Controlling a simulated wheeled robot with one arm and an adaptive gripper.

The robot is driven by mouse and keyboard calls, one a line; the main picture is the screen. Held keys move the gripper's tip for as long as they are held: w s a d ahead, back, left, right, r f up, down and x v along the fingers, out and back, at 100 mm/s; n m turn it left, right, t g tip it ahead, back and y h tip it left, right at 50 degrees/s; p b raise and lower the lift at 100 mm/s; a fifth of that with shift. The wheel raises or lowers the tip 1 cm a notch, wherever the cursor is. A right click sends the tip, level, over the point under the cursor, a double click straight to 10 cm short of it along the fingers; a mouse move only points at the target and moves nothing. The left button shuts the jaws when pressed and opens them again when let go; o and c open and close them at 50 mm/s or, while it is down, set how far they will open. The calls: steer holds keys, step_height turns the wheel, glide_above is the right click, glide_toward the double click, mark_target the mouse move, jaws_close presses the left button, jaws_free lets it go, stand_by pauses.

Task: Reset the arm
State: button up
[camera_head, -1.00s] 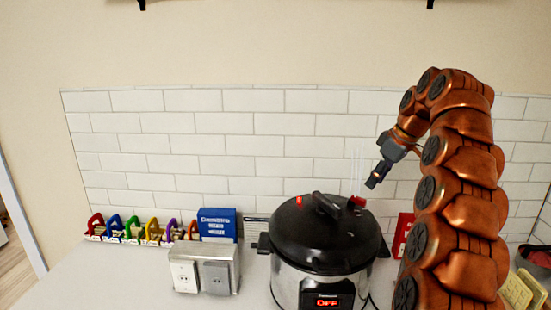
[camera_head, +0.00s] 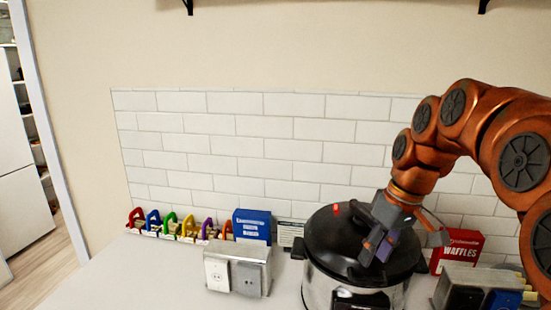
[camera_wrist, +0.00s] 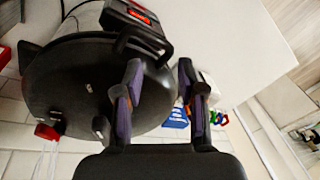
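My arm's copper links come in from the right in the head view. My gripper (camera_head: 385,246) is in front of the lid of a black and steel pressure cooker (camera_head: 328,240), hiding part of it. In the wrist view my gripper (camera_wrist: 160,70) has two purple-and-black fingers spread apart with nothing between them. The cooker's dark lid (camera_wrist: 70,85) fills the left of that view, close to the left finger. I cannot tell whether they touch. A red valve (camera_wrist: 47,131) on the lid has pale streaks like steam beside it.
A grey outlet box (camera_head: 250,278), a blue box (camera_head: 252,226) and several coloured padlocks (camera_head: 170,224) stand left of the cooker. Shelf brackets hang above. The counter's front left is clear.

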steer(key=s+f+m+h, duration=0.1)
steer(key=s+f, duration=0.4)
steer(key=s, duration=0.4)
steer(key=s+a+f+m+g, duration=0.1)
steer(key=s+f, duration=0.3)
steer(key=s, duration=0.5)
steer(key=s+f+m+g+h, duration=0.1)
steer(key=s+f+m, duration=0.1)
steer(key=s+f, duration=0.3)
steer(key=s, duration=0.4)
steer(key=shift+a+f+m+h, duration=0.25)
steer(key=shift+f+m+h, duration=0.05)
steer(key=shift+f+m, duration=0.1)
